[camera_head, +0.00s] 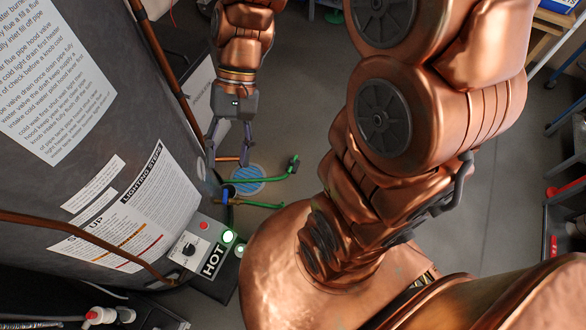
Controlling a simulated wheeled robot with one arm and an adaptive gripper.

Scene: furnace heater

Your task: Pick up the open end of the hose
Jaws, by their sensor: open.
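A green hose (262,180) shows low beside the dark heater tank, over the floor. It runs right from the tank's lower side to a darker green piece (293,164). A second green stretch (262,205) lies below it, near a blue part (225,195) at the tank's side. I cannot tell for sure which tip is the open end. My gripper (229,160) points down with its fingers apart, above and left of the darker green piece. It looks empty and appears apart from the hose, though the depth is hard to judge.
The heater tank (60,190) with paper labels fills the left side. Its control box (205,250), marked HOT, has lit green lights. A round blue grate (248,180) lies in the floor under the hose. Shelving (565,215) stands at right.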

